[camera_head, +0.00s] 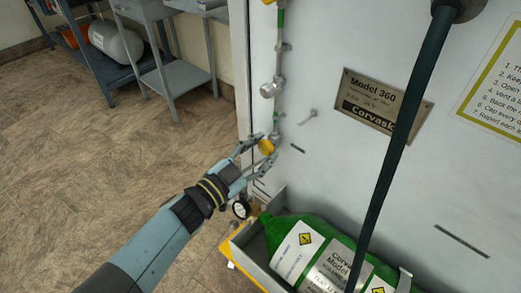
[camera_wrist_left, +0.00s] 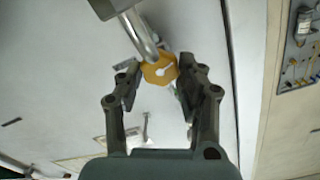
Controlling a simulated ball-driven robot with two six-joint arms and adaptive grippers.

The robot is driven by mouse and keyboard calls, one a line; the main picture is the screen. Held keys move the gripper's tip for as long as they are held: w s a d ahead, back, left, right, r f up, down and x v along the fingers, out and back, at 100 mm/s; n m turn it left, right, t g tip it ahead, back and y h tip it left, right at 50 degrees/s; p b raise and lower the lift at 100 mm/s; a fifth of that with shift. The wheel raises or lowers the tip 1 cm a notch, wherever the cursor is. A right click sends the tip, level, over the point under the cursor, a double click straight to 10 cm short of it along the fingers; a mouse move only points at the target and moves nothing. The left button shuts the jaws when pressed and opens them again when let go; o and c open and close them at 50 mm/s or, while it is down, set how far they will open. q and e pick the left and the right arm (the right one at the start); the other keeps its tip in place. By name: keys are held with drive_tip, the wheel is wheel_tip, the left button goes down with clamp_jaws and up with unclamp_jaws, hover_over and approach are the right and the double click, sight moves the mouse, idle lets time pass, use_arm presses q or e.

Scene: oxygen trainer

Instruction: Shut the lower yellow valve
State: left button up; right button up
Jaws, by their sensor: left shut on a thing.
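The lower yellow valve (camera_head: 266,147) is a small yellow knob on the pipe at the left side of the white panel. In the left wrist view the valve (camera_wrist_left: 160,69) shows as a yellow faceted knob with a pale mark on its face. My left gripper (camera_head: 262,146) is at the valve with a finger on each side, shut on it; the left wrist view also shows the gripper fingers (camera_wrist_left: 157,80) around it. Another yellow part (camera_head: 268,2) is cut off at the top edge, higher on the same pipe. My right gripper is not in view.
A green cylinder (camera_head: 312,226) lies in a tray with a yellow edge (camera_head: 240,262) below the valve. A small gauge (camera_head: 241,209) sits under my left gripper. A dark hose (camera_head: 400,150) crosses the panel. A grey table (camera_head: 180,72) stands behind; floor at left is clear.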

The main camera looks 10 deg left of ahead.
use_arm(q)
drive_tip(key=o, duration=1.1)
drive_tip(key=shift+o, duration=0.2)
drive_tip(key=v, duration=1.2)
